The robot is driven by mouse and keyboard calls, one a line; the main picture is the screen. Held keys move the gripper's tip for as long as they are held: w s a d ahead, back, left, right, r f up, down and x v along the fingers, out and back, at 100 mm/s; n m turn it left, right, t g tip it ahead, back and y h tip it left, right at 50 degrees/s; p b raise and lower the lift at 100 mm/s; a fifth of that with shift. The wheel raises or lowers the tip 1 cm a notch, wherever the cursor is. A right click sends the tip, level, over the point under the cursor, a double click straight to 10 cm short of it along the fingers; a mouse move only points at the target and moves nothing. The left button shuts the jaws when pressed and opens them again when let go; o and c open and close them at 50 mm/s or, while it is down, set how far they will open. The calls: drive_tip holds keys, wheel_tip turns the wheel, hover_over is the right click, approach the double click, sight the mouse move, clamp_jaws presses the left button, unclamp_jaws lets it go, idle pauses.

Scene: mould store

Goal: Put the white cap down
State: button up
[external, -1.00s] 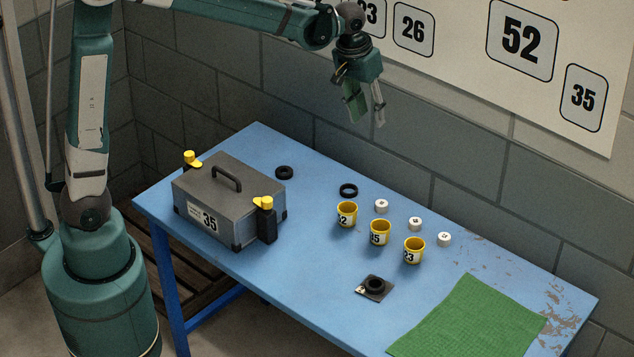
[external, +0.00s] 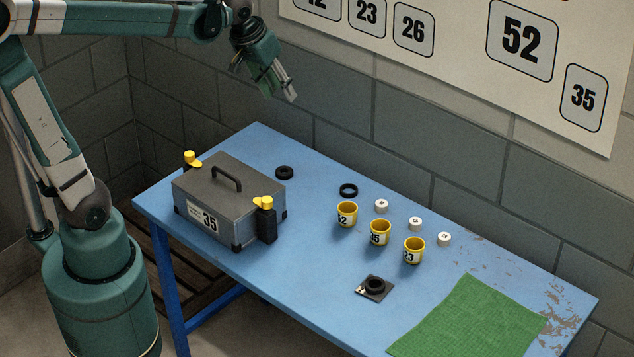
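Three small white caps stand apart on the blue table, in a slanting row behind the yellow cups: a left one (external: 381,206), a middle one (external: 415,224) and a right one (external: 444,239). Each has a small dark mark on top, too small to read. My gripper (external: 280,97) is high above the back of the table, up and to the left of the caps and well clear of them. Its two fingers are apart, and I see nothing between them.
Yellow cups (external: 347,215) stand in front of the caps. A grey case (external: 215,186) numbered 35 has yellow-topped clamps. Black rings (external: 348,190) and a dark square plate with a ring (external: 374,287) lie nearby. A green mat (external: 470,322) covers the right front. The blue table (external: 310,255) is bare between.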

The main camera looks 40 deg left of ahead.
drive_tip(key=s+a+f+t+y, duration=0.1)
drive_tip(key=s+a+f, duration=0.3)
drive_tip(key=s+a, duration=0.8)
drive_tip(key=shift+s+a+f+t, duration=0.25)
drive_tip(key=shift+s+t, duration=0.55)
drive_tip(key=shift+s, duration=1.15)
